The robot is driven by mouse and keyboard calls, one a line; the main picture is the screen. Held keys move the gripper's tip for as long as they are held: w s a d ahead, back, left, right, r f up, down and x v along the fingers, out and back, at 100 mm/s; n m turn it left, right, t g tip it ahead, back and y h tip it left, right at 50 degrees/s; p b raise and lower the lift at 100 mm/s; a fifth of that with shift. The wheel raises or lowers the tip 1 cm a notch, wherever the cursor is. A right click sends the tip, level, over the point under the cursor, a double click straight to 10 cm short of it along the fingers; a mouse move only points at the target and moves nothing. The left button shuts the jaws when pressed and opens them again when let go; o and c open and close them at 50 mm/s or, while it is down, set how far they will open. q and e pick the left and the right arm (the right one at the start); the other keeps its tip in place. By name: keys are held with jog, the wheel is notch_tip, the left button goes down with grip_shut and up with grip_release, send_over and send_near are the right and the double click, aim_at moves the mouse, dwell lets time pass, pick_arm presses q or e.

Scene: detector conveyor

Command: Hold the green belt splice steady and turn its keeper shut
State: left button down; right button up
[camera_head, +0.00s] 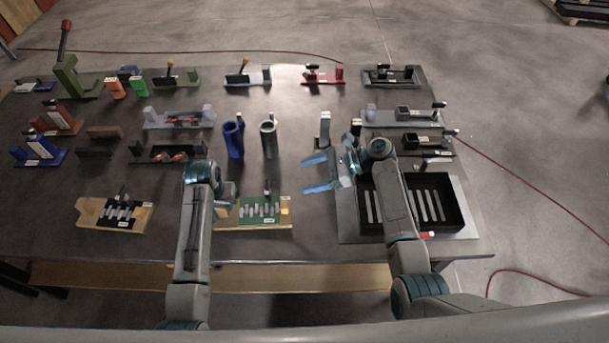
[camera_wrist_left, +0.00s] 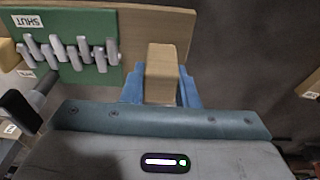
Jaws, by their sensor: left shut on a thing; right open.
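The green belt splice (camera_head: 248,203) lies on a wooden board (camera_head: 262,227) at the table's front middle, with several grey pins across it. It also shows in the left wrist view (camera_wrist_left: 95,70), beside a SHUT label (camera_wrist_left: 27,20). My left gripper (camera_wrist_left: 161,90) is shut on the board's wooden tab (camera_wrist_left: 162,65), one blue finger on each side. In the head view my left arm hides this grip. A dark upright keeper handle (camera_head: 267,187) stands at the splice's far edge. My right gripper (camera_head: 317,173) is open and empty above the table, right of the splice.
Another splice with black backing (camera_head: 120,212) lies on a board to the left. A blue tube holder (camera_head: 233,140) and a grey one (camera_head: 268,140) stand behind the green splice. A black tray (camera_head: 455,207) with grey bars is at the right, beneath my right arm.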

pick_arm(q)
jog(key=c, duration=1)
grip_release()
jog(key=shift+c, duration=0.2)
